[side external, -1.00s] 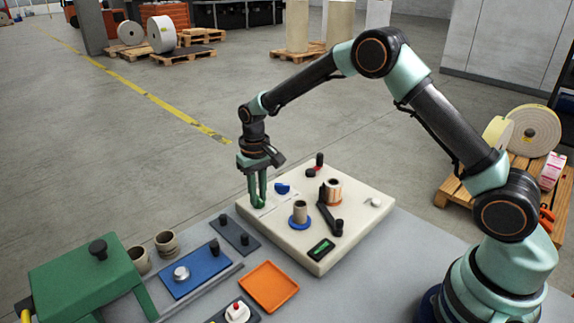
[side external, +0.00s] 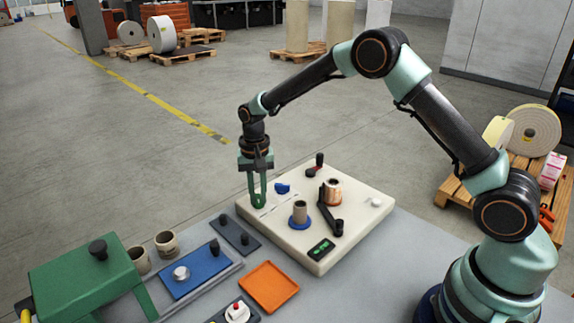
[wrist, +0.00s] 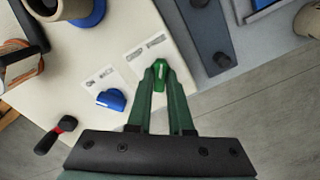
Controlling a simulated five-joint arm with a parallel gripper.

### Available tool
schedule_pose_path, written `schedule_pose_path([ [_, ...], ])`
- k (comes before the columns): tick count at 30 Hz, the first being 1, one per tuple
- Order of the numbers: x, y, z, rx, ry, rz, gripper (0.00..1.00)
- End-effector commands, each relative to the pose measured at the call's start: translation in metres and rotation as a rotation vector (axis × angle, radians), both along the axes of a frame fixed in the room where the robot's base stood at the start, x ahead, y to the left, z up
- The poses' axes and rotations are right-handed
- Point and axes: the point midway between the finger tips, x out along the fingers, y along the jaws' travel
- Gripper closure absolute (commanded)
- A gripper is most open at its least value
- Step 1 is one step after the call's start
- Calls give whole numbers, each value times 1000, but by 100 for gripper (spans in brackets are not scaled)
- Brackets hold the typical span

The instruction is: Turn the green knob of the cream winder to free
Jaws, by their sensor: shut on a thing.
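The cream winder (side external: 352,205) is a flat panel with knobs, spindles and a crank. My gripper (side external: 257,204) points down at its left corner. In the wrist view my gripper (wrist: 161,70) is shut on the green knob (wrist: 161,82), with one finger on each side. The knob's light pointer line runs almost parallel to the fingers. A printed label (wrist: 145,48) lies beside the knob, too small to read. The fingers hide the knob in the side view. A blue knob (side external: 282,188) with its own label sits close by, apart from the fingers.
The winder also carries a black crank arm (side external: 330,212), a copper-coloured roll (side external: 333,190), a grey core on a blue base (side external: 299,213) and a small display (side external: 321,250). A dark plate (side external: 235,236), a blue plate (side external: 195,274) and an orange tray (side external: 269,286) lie nearby.

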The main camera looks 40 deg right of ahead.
Motion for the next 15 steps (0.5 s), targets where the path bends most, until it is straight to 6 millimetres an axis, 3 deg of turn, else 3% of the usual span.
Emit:
schedule_pose_path([
  [9, 1, 0, 3, 1, -4, -4, 100],
  [10, 1, -1, 3, 1, -4, -4, 70],
  [11, 1, -1, 2, 1, -4, -4, 58],
  [12, 1, -1, 2, 1, -4, -4, 51],
  [15, 1, -1, 2, 0, -3, -3, 51],
])
